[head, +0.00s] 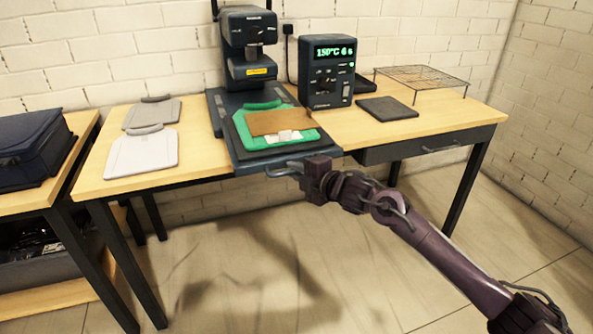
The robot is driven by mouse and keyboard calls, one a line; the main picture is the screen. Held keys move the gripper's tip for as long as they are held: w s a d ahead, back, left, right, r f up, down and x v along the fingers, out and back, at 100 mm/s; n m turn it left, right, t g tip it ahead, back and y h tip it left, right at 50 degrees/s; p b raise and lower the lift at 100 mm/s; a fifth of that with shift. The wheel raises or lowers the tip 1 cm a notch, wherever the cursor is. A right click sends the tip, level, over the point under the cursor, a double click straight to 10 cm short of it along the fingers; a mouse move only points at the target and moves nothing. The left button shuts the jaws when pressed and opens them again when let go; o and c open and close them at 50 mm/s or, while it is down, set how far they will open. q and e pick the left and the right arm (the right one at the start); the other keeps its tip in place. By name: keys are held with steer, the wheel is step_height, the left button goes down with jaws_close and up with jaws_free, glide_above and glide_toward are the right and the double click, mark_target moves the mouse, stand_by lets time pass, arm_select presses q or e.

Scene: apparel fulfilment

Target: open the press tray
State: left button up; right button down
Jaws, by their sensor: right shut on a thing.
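The press tray (222,128) is a dark blue-grey slab below the heat press (250,45), reaching forward past the table's front edge. A green board (240,120) lies on it, with a brown piece (272,122) and small white pieces (284,136) on top. A grey bar handle (279,171) is at the tray's front. My right gripper (302,170) is shut on this handle, its arm coming in from the lower right. The gripper body hides the handle's right part. My left gripper is out of view.
Two pale boards with handles (142,155) lie on the table (198,160) at left. A control box (326,72) reading 150°C, a dark pad (387,108) and a wire rack (422,77) stand at right. A closed drawer (425,146) is under the table. The floor in front is clear.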

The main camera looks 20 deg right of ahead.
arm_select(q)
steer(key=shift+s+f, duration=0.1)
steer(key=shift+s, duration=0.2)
arm_select(e)
steer(key=shift+s, duration=0.2)
steer(key=c, duration=1.5)
jaws_free()
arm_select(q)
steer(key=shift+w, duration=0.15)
arm_select(e)
steer(key=shift+o, duration=0.2)
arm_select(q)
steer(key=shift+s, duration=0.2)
arm_select(e)
steer(key=v, duration=0.7)
steer(key=shift+s+d, duration=0.2)
steer(key=shift+s, duration=0.1)
